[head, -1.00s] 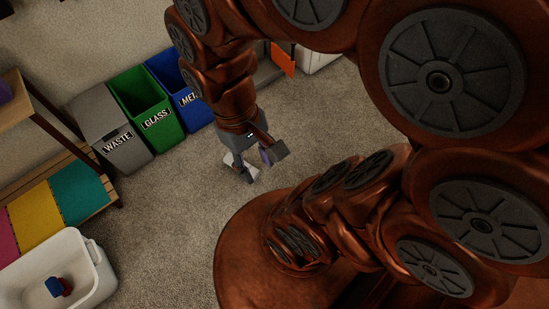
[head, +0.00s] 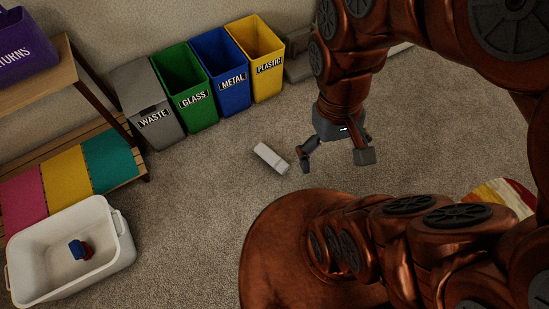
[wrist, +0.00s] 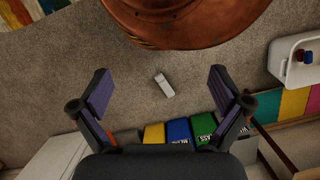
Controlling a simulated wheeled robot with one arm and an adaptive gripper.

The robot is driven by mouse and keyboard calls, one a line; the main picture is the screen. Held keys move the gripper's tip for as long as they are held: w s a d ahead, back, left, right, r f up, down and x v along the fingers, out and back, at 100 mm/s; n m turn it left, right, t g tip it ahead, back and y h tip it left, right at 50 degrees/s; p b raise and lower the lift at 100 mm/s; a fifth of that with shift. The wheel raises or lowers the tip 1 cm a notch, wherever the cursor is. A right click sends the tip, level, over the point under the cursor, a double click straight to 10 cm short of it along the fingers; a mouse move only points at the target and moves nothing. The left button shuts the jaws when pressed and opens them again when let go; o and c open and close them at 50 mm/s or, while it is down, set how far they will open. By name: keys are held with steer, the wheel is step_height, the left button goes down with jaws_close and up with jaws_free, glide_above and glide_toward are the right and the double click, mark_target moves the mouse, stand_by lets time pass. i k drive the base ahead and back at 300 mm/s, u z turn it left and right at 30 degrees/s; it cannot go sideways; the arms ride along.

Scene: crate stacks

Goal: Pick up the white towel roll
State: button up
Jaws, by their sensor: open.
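The white towel roll (head: 270,158) lies on its side on the grey carpet in the head view, in front of the blue and green bins. In the wrist view the white towel roll (wrist: 164,85) lies between the open fingers, farther off on the floor. My gripper (head: 336,163) is open and empty in the head view, to the right of the roll and apart from it. My gripper also shows in the wrist view (wrist: 160,95) with its two fingers spread wide.
A grey waste bin (head: 156,122), green glass bin (head: 199,114), blue metal bin (head: 233,97) and yellow plastic bin (head: 268,82) line the wall. A white tub (head: 116,262) holding a blue and red item stands at left, near a wooden shelf (head: 52,91). Carpet around the roll is clear.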

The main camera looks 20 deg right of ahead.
mark_target(269, 156)
steer(key=z, duration=0.05)
steer(key=k, duration=0.5)
steer(key=u, duration=2.05)
steer(key=i, duration=1.45)
steer(key=z, duration=2.55)
